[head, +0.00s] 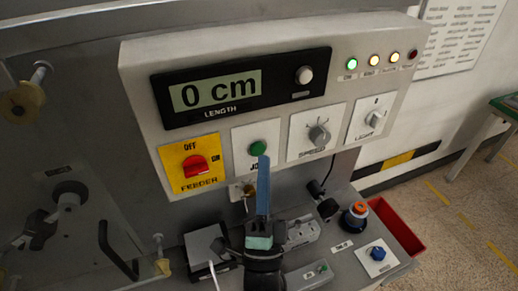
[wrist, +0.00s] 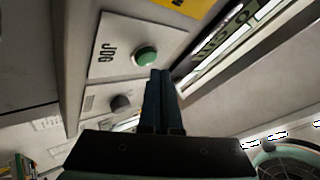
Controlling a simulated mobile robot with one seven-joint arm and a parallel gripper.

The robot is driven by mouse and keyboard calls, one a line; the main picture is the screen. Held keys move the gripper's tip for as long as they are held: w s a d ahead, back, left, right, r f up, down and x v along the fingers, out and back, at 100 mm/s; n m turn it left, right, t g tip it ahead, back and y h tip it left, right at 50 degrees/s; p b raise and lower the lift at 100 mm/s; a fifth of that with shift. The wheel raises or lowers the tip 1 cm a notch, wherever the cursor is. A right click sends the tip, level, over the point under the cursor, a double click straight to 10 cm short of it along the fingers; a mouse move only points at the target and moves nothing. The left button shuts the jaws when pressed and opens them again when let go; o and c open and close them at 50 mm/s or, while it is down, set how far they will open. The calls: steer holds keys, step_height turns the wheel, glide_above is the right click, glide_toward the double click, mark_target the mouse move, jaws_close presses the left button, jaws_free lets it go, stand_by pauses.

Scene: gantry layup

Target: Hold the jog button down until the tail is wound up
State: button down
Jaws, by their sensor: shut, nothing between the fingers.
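The green jog button (head: 258,147) sits on a white plate in the middle of the control panel. In the wrist view the jog button (wrist: 145,57) stands beside the word JOG, just beyond my fingertips. My gripper (head: 263,162) is shut and empty, with its blue fingers pointing up at the panel just below the button. In the wrist view my gripper's fingertips (wrist: 160,72) overlap the button's lower right edge; I cannot tell whether they touch it. The length display (head: 215,90) reads 0 cm. No tail can be made out.
The red feeder switch (head: 196,167) is left of the jog button, and the speed knob (head: 319,135) and light switch (head: 375,118) are to its right. Below are a grey shelf with a blue knob (head: 376,253), an orange-topped spool (head: 357,211) and a red bin (head: 396,226).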

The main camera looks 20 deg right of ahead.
steer(key=shift+w, duration=0.15)
steer(key=shift+w+b, duration=0.3)
steer(key=shift+b, duration=0.2)
